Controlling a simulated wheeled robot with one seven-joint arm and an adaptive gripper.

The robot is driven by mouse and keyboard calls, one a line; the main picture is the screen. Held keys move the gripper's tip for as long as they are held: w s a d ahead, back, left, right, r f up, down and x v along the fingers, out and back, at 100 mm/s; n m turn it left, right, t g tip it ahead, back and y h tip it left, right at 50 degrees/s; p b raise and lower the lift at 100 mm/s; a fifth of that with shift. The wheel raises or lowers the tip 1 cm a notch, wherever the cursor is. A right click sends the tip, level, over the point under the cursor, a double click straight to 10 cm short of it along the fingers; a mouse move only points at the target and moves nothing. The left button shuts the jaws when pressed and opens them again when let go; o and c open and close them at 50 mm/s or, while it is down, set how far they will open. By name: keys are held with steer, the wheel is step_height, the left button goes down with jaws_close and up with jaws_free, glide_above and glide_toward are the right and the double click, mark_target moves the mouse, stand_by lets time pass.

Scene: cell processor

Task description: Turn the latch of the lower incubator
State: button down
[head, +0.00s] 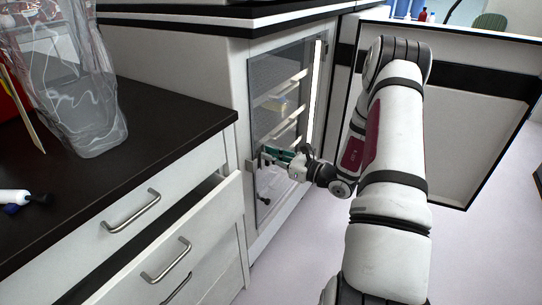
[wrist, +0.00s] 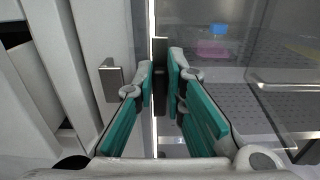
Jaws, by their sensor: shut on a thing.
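The lower incubator's glass door (head: 284,122) stands upright and looks closed in the head view. My gripper (head: 268,156) is at the left edge of this door, about halfway up. In the wrist view its two teal-padded fingers (wrist: 160,76) point at the door edge and are shut on a narrow dark part, which I take to be the latch (wrist: 160,78). A grey metal block (wrist: 111,78) sits on the white frame just left of the fingers.
A partly open drawer (head: 170,250) juts out left of the incubator, below the dark counter (head: 150,130). A clear bag (head: 75,80) stands on the counter. Shelves and a pink-and-blue item (wrist: 212,45) show behind the glass. The floor (head: 300,235) in front is clear.

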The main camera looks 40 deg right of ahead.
steer(key=shift+w+d+f+m+p, duration=0.1)
steer(key=shift+d+f+m+p, duration=0.25)
steer(key=shift+m+p, duration=1.75)
steer(key=shift+w+d+f+m+p, duration=0.1)
steer(key=shift+d+f+m+p, duration=0.2)
steer(key=shift+m, duration=3.6)
steer(key=shift+w+d+f+m+p, duration=0.1)
steer(key=shift+d+f+m+p, duration=0.3)
steer(key=shift+m+p, duration=1.65)
steer(key=shift+m+b, duration=0.95)
steer(key=shift+m, duration=0.1)
steer(key=c, duration=1.6)
jaws_free()
steer(key=shift+c, duration=0.2)
steer(key=shift+s, duration=0.1)
steer(key=v, duration=1.1)
steer(key=shift+s, duration=0.4)
